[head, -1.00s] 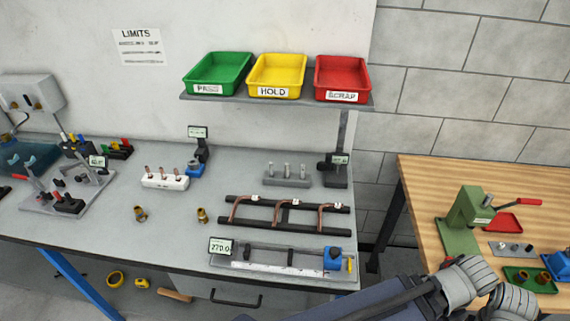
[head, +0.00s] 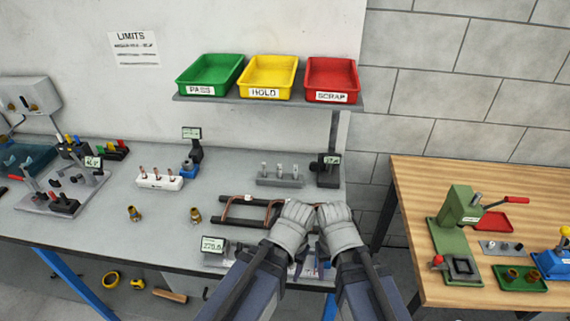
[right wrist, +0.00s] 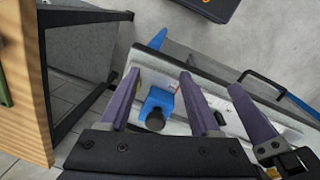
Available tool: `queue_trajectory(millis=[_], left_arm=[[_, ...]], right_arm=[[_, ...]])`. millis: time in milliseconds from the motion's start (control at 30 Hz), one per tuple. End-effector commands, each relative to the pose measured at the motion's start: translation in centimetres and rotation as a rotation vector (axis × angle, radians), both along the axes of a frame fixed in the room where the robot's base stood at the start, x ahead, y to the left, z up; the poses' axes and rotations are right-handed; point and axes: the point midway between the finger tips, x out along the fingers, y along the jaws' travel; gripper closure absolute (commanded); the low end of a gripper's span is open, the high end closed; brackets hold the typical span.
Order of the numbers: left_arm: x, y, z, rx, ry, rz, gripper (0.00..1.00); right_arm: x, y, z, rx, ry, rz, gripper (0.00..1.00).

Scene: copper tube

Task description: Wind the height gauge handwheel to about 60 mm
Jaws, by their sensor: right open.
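Two dark upright gauges with small displays stand at the back of the grey bench: one (head: 329,172) by the shelf post, one (head: 194,152) with a blue block at its foot. The one by the post looks most like the height gauge; its reading and handwheel are too small to make out. My right gripper (head: 319,268) points down over the front bench edge. In the right wrist view its fingers (right wrist: 160,95) are open and empty, with a blue block with a black knob (right wrist: 157,108) showing between them. My left arm's wrist (head: 289,232) is alongside; its jaws are mostly hidden.
The long rail gauge (head: 214,247) lies at the front edge, partly covered by my arms. A dark frame with copper tubes (head: 240,213) lies behind it. Green, yellow and red trays (head: 266,77) sit on a shelf above. A wooden table (head: 415,185) stands right.

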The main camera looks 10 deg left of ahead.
Motion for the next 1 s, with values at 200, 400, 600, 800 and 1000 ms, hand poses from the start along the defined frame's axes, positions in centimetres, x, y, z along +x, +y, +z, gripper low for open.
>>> queue_trajectory(millis=[200, 400, 600, 800, 1000], left_arm=[[0.0, 0.0, 1.3, 0.000, 0.000, -0.001, 0.37], [0.0, 0.0, 2.0, 0.000, 0.000, -0.001, 0.37], [0.0, 0.0, 2.2, 0.000, 0.000, -0.001, 0.37], [0.0, 0.0, 2.2, 0.000, 0.000, -0.001, 0.37], [0.0, 0.0, 2.2, 0.000, 0.000, -0.001, 0.37]], right_arm=[[15.3, 3.6, 1.5, 0.058, -0.186, -0.126, 0.20], [26.7, 5.6, 3.1, 0.124, -0.346, -0.238, 0.20], [30.7, 6.2, 3.8, 0.156, -0.410, -0.283, 0.20], [30.9, 6.1, 3.8, 0.157, -0.414, -0.284, 0.20], [32.4, 6.2, 3.8, 0.157, -0.413, -0.283, 0.20]])
